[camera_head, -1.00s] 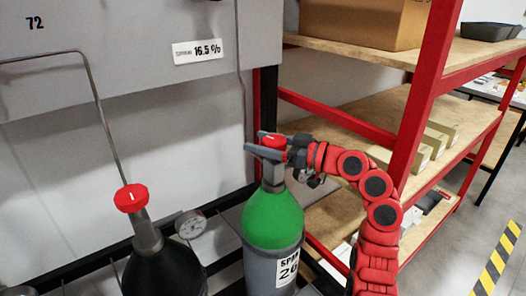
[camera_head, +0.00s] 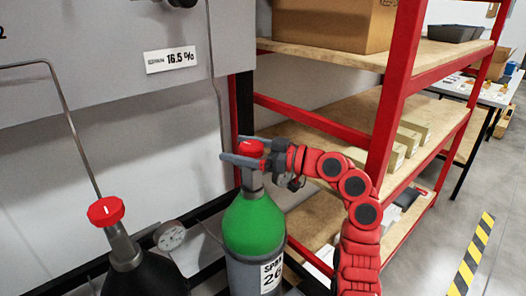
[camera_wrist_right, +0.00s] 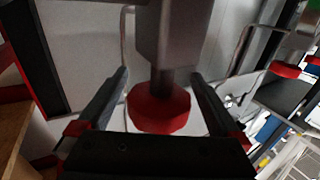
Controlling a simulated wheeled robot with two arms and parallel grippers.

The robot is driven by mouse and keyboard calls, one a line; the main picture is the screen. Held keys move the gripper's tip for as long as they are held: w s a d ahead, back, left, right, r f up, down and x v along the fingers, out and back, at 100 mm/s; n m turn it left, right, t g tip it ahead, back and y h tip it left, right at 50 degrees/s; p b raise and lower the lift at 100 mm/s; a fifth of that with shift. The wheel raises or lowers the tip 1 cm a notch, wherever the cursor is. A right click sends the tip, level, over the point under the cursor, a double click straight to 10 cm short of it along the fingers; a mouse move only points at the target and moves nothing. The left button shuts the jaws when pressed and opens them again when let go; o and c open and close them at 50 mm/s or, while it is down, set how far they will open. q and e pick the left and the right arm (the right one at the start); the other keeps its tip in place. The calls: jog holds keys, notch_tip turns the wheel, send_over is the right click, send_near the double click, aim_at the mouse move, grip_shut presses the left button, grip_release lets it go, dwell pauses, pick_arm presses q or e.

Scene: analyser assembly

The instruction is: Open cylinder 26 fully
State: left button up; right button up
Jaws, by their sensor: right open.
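Cylinder 26 (camera_head: 254,225) is grey with a green shoulder and a label reading "26", standing upright at the lower middle of the head view. Its red valve knob (camera_head: 251,148) sits on top of the grey neck. My right gripper (camera_head: 236,149) reaches in from the right at knob height, its fingers spread on either side of the knob. In the right wrist view the red knob (camera_wrist_right: 159,108) lies between the two open fingers, with a gap on each side. My left gripper is not in view.
A black cylinder (camera_head: 145,279) with a red knob (camera_head: 106,211) stands at left, beside a round gauge (camera_head: 170,236). A grey panel with a "16.5 %" label (camera_head: 170,60) is behind. A red-framed shelf (camera_head: 392,110) with a cardboard box (camera_head: 335,25) stands close to my right arm.

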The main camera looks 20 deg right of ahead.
jog(key=p+v, duration=0.1)
jog(key=v, duration=1.6)
